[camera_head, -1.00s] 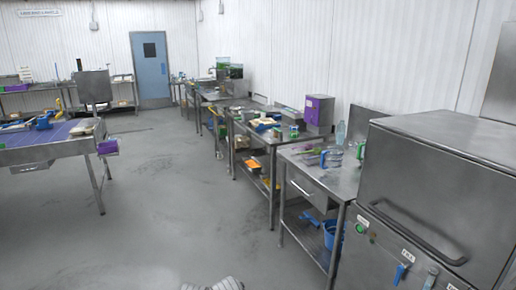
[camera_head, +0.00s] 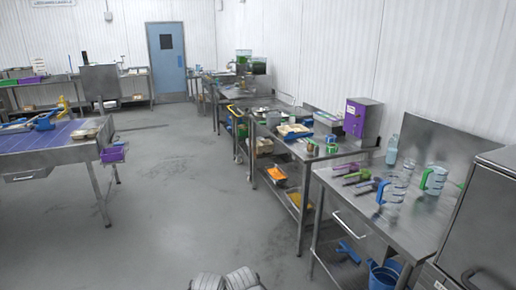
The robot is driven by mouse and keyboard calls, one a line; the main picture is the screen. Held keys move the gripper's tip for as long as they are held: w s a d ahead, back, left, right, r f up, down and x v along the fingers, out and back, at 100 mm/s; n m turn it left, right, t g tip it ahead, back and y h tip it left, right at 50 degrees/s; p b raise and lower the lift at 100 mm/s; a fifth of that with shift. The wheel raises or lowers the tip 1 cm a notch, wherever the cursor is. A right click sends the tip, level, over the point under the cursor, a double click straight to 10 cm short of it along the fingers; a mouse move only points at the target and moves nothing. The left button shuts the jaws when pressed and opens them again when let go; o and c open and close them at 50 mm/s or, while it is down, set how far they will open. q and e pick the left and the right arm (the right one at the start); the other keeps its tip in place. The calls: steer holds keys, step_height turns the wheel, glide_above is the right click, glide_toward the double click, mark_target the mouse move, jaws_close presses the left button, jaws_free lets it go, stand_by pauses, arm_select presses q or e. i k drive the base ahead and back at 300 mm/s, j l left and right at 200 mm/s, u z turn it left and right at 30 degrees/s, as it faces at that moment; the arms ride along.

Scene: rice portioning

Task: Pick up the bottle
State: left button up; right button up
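A pale, see-through bottle (camera_head: 393,151) stands upright on the steel table (camera_head: 412,229) at the right, close to the wall. It is small in the picture, and its contents cannot be made out.
A green-handled jug (camera_head: 433,180) and a blue-handled jug (camera_head: 393,191) stand on the same table, with several scoops (camera_head: 355,176) beside them. A purple box (camera_head: 361,119) is on the table behind. A blue bucket (camera_head: 383,276) sits below. The grey floor (camera_head: 190,200) at the centre is clear.

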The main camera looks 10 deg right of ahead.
mark_target(391, 157)
steer(key=i, duration=3.6)
steer(key=i+z, duration=0.35)
steer(key=z, duration=3.3)
